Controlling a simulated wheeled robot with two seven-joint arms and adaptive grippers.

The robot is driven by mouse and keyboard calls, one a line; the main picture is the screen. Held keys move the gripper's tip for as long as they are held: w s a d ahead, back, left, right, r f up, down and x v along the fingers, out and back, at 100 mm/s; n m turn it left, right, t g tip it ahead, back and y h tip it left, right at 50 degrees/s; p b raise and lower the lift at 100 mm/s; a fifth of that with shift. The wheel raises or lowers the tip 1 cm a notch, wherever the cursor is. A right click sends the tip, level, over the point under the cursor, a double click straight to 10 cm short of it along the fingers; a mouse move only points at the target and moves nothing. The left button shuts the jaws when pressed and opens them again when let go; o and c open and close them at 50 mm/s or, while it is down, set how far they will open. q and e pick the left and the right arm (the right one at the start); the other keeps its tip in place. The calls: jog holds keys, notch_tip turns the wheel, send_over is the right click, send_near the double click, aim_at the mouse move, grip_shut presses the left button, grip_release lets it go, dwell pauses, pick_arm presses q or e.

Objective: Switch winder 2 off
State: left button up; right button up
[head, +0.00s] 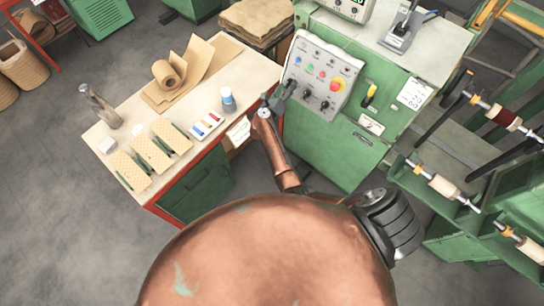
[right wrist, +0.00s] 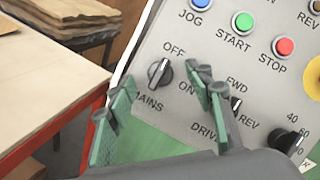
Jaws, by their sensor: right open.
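The grey control panel (head: 318,62) is on the sloped front of a green winder cabinet. In the right wrist view the black MAINS knob (right wrist: 160,74) sits by OFF and ON marks. Its pale line seems to slant up toward OFF. My right gripper (head: 279,92) is at the panel's lower left edge. In the right wrist view its open green-padded fingers (right wrist: 165,88) lie left and right of the knob, and contact cannot be told. The DRIVE knob (right wrist: 235,104) is partly hidden behind the right finger. My left gripper is out of view.
Blue JOG (right wrist: 195,5), green START (right wrist: 242,22) and red STOP (right wrist: 284,46) buttons are above the knobs. A speed knob (right wrist: 287,141) is lower right. A red emergency button (head: 337,84) is on the panel. A workbench (head: 205,155) stands left, with paper, boards and a bottle.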

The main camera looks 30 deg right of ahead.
jog(key=s+a+m+g+h+b, duration=0.3)
jog(key=a+m+b, duration=0.5)
jog(key=m+b, duration=0.3)
jog(key=s+a+f+n+t+y, duration=0.1)
jog(key=s+f+n+t+y, duration=0.1)
jog(key=f+n, duration=0.9)
jog(key=s+a+f+n+t+y+b, duration=0.1)
jog(key=s+a+f+n+t+y, duration=0.1)
jog(key=f+n+y, duration=0.4)
jog(key=s+a+f+n+t+y+b, duration=0.1)
jog(key=s+f+n+t+y, duration=0.2)
jog(key=f+n, duration=1.3)
jog(key=shift+s+a+f+t+y, duration=0.25)
jog(key=shift+s+f+t+y, duration=0.15)
jog(key=shift+f+t+y, duration=0.55)
